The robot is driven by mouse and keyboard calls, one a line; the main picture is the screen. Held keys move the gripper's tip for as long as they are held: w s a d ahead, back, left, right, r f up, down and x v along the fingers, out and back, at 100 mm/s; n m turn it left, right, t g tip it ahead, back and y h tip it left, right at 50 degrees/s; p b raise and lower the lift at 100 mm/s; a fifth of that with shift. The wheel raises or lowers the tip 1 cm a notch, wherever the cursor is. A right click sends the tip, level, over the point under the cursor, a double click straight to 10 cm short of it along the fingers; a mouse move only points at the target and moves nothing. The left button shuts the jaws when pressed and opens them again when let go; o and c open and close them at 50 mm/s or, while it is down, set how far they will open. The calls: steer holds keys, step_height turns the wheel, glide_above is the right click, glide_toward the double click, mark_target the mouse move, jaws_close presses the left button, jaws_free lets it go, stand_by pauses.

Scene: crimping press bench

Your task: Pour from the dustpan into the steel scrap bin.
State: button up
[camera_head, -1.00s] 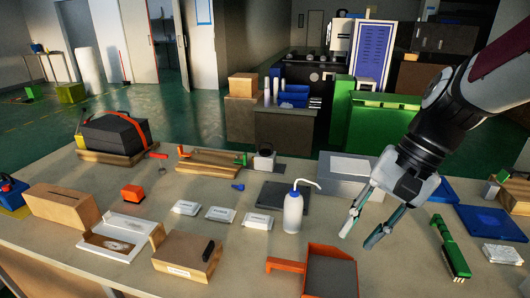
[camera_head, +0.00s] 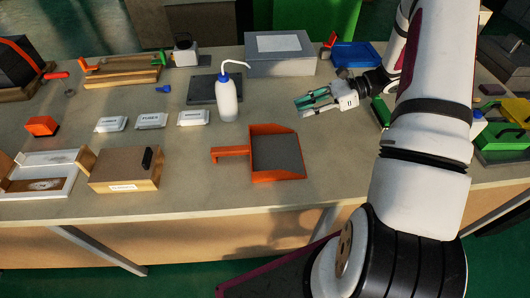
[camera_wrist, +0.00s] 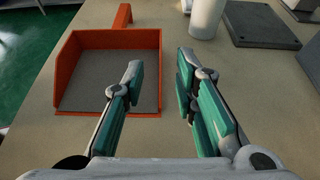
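The orange dustpan (camera_head: 257,153) lies flat on the bench near its front edge, its handle (camera_head: 230,152) pointing left. Its floor is grey, and I cannot make out any loose scrap on it. In the wrist view the dustpan (camera_wrist: 68,72) is at the left, with its handle at the top. My gripper (camera_head: 304,99) is open and empty, right of and behind the dustpan, fingers pointing left. In the wrist view my gripper (camera_wrist: 161,68) has its fingers wide apart, the left one overlapping the pan's edge in the picture. I cannot pick out a steel scrap bin with certainty.
A white squeeze bottle (camera_head: 227,97) stands behind the dustpan, by a dark plate (camera_head: 203,88). A grey box (camera_head: 255,66) is at the back. White packets (camera_head: 151,121) and a wooden box (camera_head: 126,170) are at the left. Bench around the dustpan is clear.

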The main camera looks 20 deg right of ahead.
glide_toward(263, 125)
steer(key=x, duration=0.4)
steer(key=shift+w+a+r, duration=0.15)
steer(key=shift+w+a, duration=0.05)
steer(key=shift+a, duration=0.15)
steer(key=shift+f+p+x, duration=0.15)
steer(key=shift+f+x, duration=0.05)
steer(key=shift+x, duration=1.15)
steer(key=shift+f+p+x, duration=0.15)
steer(key=shift+x, duration=1.2)
steer(key=shift+d, duration=0.15)
jaws_close()
